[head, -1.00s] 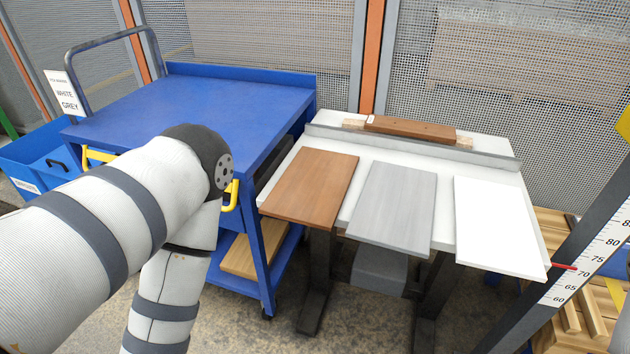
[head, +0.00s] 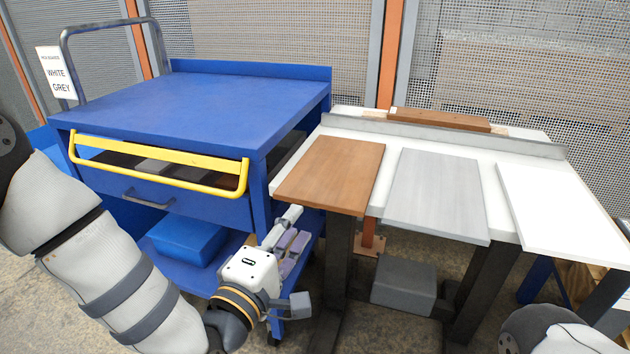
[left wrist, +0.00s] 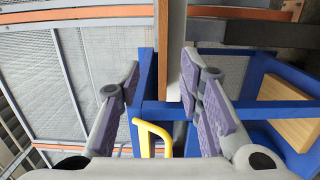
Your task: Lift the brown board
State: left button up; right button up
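The brown board (head: 332,174) lies flat on the left of the white table, its front end over the table's front edge. My left gripper (head: 291,233) is below and to the left of the board's near left corner in the head view, apart from it. In the left wrist view my left gripper (left wrist: 160,85) has its fingers spread with nothing between the pads. A narrow brown strip, seemingly the brown board edge-on (left wrist: 161,50), shows ahead between the fingers. My right gripper is out of view; only part of my right arm shows at bottom right.
A grey board (head: 437,195) and a white board (head: 562,212) lie to the right on the table (head: 484,150). A brown block (head: 440,119) sits behind the table's fence. A blue cart (head: 195,105) with a yellow handle (head: 160,160) stands close on the left.

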aim_at(309, 204)
pick_arm(q)
jog(key=x, duration=0.8)
jog(key=shift+w+f+b, duration=0.15)
jog(key=shift+w+b, duration=0.15)
jog(key=shift+b, duration=0.05)
grip_shut()
